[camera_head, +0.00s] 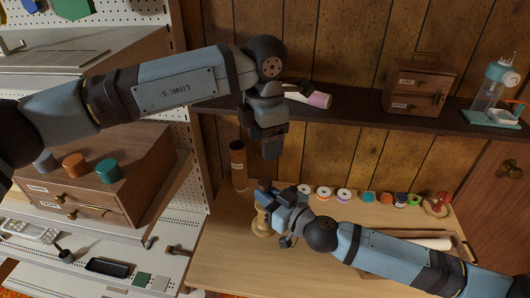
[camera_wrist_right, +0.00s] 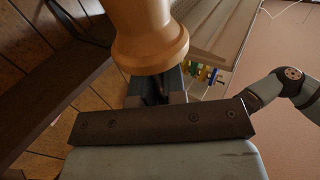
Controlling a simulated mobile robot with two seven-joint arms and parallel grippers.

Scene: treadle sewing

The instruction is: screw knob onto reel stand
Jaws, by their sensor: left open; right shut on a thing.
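A pale turned wooden piece (camera_head: 261,223), which looks like the reel stand, is at the left part of the light wooden table. In the right wrist view its rounded, flared body (camera_wrist_right: 150,35) fills the top middle. My right gripper (camera_head: 272,205) is shut on it from the right; its fingers (camera_wrist_right: 157,88) are partly hidden behind the wood. My left gripper (camera_head: 271,150) is open and points down, above the right gripper and apart from it. I cannot make out a separate knob, or what is between the left fingers.
A brown cylinder (camera_head: 238,165) stands close to the left of the grippers. Several thread spools (camera_head: 344,195) line the table's back edge. A dark shelf (camera_head: 365,108) runs behind, with a small drawer box (camera_head: 420,85). A drawer cabinet (camera_head: 100,205) is at left. The front tabletop (camera_head: 240,270) is clear.

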